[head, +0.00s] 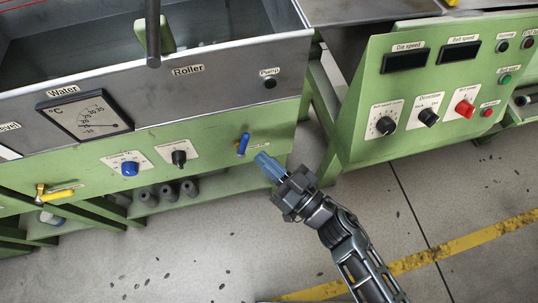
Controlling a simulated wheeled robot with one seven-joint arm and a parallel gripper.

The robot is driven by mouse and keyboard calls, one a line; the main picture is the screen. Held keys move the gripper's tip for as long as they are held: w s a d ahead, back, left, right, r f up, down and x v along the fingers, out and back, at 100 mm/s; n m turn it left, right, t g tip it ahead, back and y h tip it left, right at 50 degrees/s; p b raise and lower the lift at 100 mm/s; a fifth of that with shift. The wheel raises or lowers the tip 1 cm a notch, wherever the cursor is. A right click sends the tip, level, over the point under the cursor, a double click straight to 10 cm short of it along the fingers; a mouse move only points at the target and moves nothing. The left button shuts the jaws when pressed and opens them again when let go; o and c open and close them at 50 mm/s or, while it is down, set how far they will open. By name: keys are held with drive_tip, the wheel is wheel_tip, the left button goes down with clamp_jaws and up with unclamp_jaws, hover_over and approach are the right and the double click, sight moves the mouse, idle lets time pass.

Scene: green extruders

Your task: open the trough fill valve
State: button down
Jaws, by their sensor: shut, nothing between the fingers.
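A small valve with a blue lever (243,145) sits on the green front panel below the water trough (200,80). Its lever stands nearly upright, tilted slightly. A label beside it is too small to read. Another valve with a yellow lever (58,194) is at the far left of the same panel, its lever lying nearly level. I cannot read which one is the fill valve. My gripper (262,159) is shut and empty, its blue fingertips just below and right of the blue lever, seemingly apart from it.
A blue knob (129,168) and a black knob (179,158) are left of the blue lever. A Water gauge (85,115) is above. A green control panel (440,90) with knobs and buttons stands to the right. The floor in front is clear.

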drive_tip(key=v, duration=1.1)
idle(0.3)
drive_tip(key=s+d+r+m+t+h+p, duration=0.35)
drive_tip(key=s+d+r+h, duration=0.45)
drive_tip(key=s+d+r, duration=0.4)
drive_tip(key=s+d+r+m+g+h+p, duration=0.1)
drive_tip(key=s+d+r+m+h, duration=0.2)
drive_tip(key=s+r+h, duration=0.3)
wheel_tip(320, 180, up, 5)
drive_tip(key=s+m, duration=0.1)
drive_tip(key=s, duration=0.2)
drive_tip(key=shift+d+r+h+p, duration=0.2)
drive_tip(key=shift+d+h+p, duration=0.1)
drive_tip(key=shift+g, duration=0.25)
